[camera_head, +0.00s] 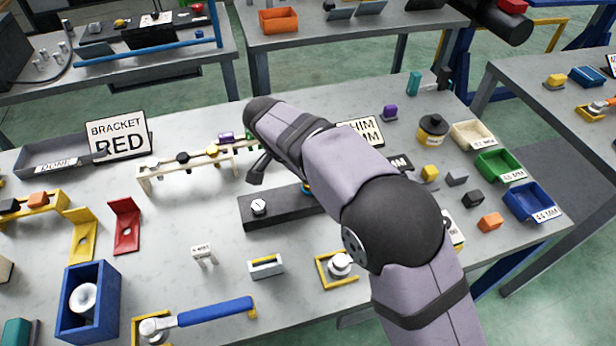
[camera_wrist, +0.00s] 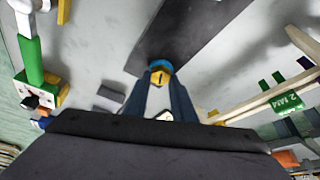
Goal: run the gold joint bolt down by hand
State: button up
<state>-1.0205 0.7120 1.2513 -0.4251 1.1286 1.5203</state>
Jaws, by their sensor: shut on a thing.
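The gold joint bolt (camera_wrist: 159,76) shows in the wrist view with a dark slot or mark on its head and a blue band around its far side. My gripper (camera_wrist: 160,84) has its two dark blue fingers closed on the bolt, one on each side. The bolt is at the dark chassis bar (camera_wrist: 196,28); how deep it sits cannot be told. In the head view the dark bar (camera_head: 279,212) lies across the table, with a white-topped bolt (camera_head: 259,207) at its left end. My arm covers most of the gold bolt and the fingertips there.
A wooden rack (camera_head: 205,163) with several bolts stands behind the bar. A red bracket (camera_head: 127,225), a blue box (camera_head: 88,300) and a blue-handled wrench (camera_head: 205,312) are at the left and front. Green (camera_head: 499,165) and blue (camera_head: 530,203) bins stand at the right.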

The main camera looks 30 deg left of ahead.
jog(key=m+p, duration=0.1)
jog(key=m, duration=0.1)
jog(key=m+h+p, duration=0.1)
jog(key=p, duration=0.1)
jog(key=r+m+g+p, duration=0.1)
jog(key=m, duration=0.1)
jog(key=shift+w+a+r+m+h, duration=0.1)
jog(key=shift+w+a+m+h, duration=0.2)
jog(key=shift+h, duration=0.1)
jog(key=m+g+p, duration=0.1)
jog(key=m+p, duration=0.2)
jog(key=p, duration=0.1)
jog(key=shift+h, duration=0.3)
jog(key=shift+m, duration=0.3)
jog(key=o, duration=0.9)
jog(key=shift+o, duration=0.8)
jog(key=shift+s+f, duration=0.1)
jog(key=shift+f, duration=0.2)
